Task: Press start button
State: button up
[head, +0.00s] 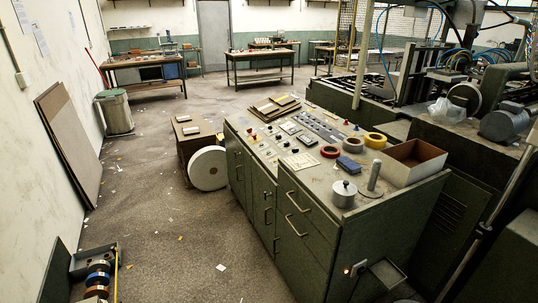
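The control panel (262,141) is the sloped top of a long dark green cabinet (312,240) in the middle of the head view. Several small buttons, knobs and dials sit on it, some red, dark or pale. One small red button (280,152) shows near the panel's front. The labels are too small to read, so I cannot tell which one is the start button. My gripper is not in view.
A white roll (208,168) stands on the floor beside the cabinet. Boards (70,140) lean on the left wall. The littered floor between is open.

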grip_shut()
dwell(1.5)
